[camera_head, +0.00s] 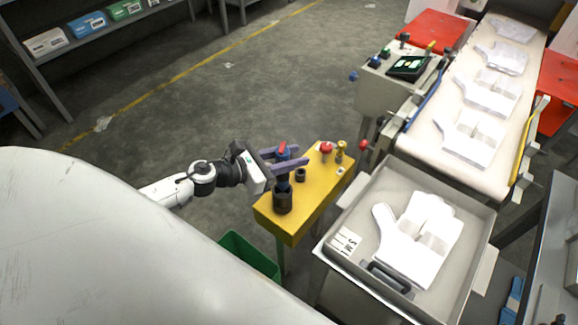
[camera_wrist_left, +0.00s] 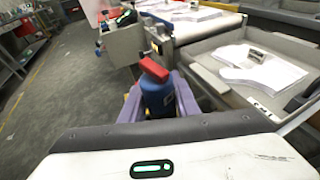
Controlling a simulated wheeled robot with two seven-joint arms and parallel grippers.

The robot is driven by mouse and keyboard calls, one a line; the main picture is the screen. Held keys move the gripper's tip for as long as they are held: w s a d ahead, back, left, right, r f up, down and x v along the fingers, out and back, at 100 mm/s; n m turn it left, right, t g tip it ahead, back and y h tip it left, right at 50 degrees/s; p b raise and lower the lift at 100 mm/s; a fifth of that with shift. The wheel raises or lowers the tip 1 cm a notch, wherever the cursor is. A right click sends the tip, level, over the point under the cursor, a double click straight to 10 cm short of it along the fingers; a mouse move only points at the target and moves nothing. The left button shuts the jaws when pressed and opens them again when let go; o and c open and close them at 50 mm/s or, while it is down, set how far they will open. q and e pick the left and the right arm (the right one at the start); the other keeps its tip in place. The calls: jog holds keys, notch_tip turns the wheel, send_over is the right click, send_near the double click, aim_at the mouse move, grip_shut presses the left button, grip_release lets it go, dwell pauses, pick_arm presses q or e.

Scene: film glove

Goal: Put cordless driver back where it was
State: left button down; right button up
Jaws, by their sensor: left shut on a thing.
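The cordless driver (camera_head: 282,152) has a red top and a blue body, and it also shows in the left wrist view (camera_wrist_left: 157,97). My left gripper (camera_head: 284,161) is shut on it, with purple fingers on both sides of its body. The driver stands roughly upright over the yellow stand (camera_head: 316,183). Directly below it is a dark round holder (camera_head: 283,201) at the stand's near end. I cannot tell how far the driver's lower end is inside the holder. My right gripper is not in view.
The stand also carries a small dark socket (camera_head: 300,175), a red knob (camera_head: 326,148) and a brass-coloured piece (camera_head: 340,150). A grey tray (camera_head: 355,205) with a white glove shape (camera_head: 425,245) is at the right. A green bin (camera_head: 248,257) is below. Open floor lies left.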

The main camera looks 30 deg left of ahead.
aim_at(282, 180)
pick_arm(q)
notch_tip(282, 180, down, 6)
jog(key=b, duration=0.1)
jog(key=shift+b, duration=0.3)
jog(key=shift+f, duration=0.25)
jog(key=c, duration=1.4)
grip_release()
jog(key=shift+o, duration=0.2)
